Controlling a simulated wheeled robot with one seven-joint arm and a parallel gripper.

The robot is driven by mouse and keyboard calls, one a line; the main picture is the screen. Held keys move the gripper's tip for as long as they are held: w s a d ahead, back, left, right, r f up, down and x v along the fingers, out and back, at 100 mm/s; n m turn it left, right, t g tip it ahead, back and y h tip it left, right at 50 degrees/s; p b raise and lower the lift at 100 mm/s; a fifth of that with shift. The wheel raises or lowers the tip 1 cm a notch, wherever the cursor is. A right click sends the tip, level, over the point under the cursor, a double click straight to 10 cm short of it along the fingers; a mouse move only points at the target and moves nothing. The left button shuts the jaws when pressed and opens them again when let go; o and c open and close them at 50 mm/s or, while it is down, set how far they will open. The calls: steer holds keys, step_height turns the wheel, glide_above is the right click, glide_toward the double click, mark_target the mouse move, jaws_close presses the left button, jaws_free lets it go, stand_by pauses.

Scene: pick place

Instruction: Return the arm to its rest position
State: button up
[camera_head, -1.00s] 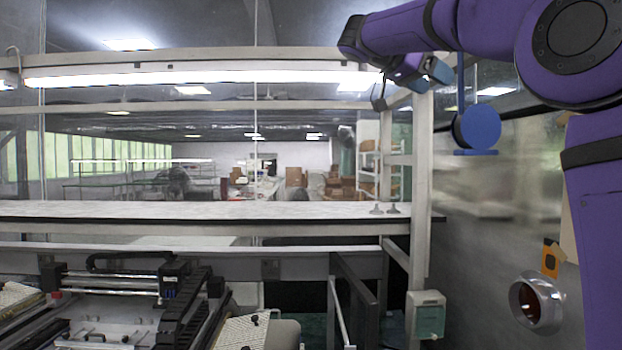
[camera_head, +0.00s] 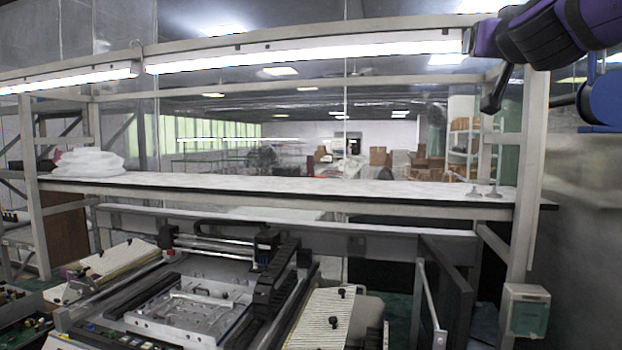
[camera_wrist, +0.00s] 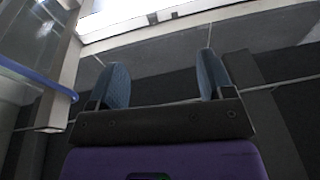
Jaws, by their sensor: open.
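My gripper shows in the wrist view (camera_wrist: 162,82) with two blue-grey fingers standing well apart. The space between them is empty, with a pale strip, a grey ceiling or wall and dark panels behind. In the head view my purple and black arm (camera_head: 548,38) reaches in at the upper right corner, raised above the bench level. A dark end part hangs from it near the frame post. My fingers cannot be made out clearly there.
A metal frame with a light bar (camera_head: 300,58) crosses ahead, and its right post (camera_head: 527,170) stands close to my arm in the picture. A blue round part (camera_head: 603,100) is at the right edge. A long shelf (camera_head: 300,190) and a machine (camera_head: 190,300) lie below.

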steer(key=s+f+n+g+y, duration=0.1)
steer(key=s+f+g, duration=0.4)
steer(key=s+f, duration=0.3)
steer(key=s+f+n+g+y, duration=0.1)
steer(key=s+f+g, duration=0.4)
steer(key=f, duration=1.1)
steer(key=s+f+g+y, duration=0.1)
steer(key=s+f+g, duration=0.3)
steer(key=s+f, duration=0.8)
steer(key=shift+a+f+n+g+y, duration=0.15)
steer(key=shift+a+n+g+y, duration=0.25)
steer(key=shift+w, duration=0.1)
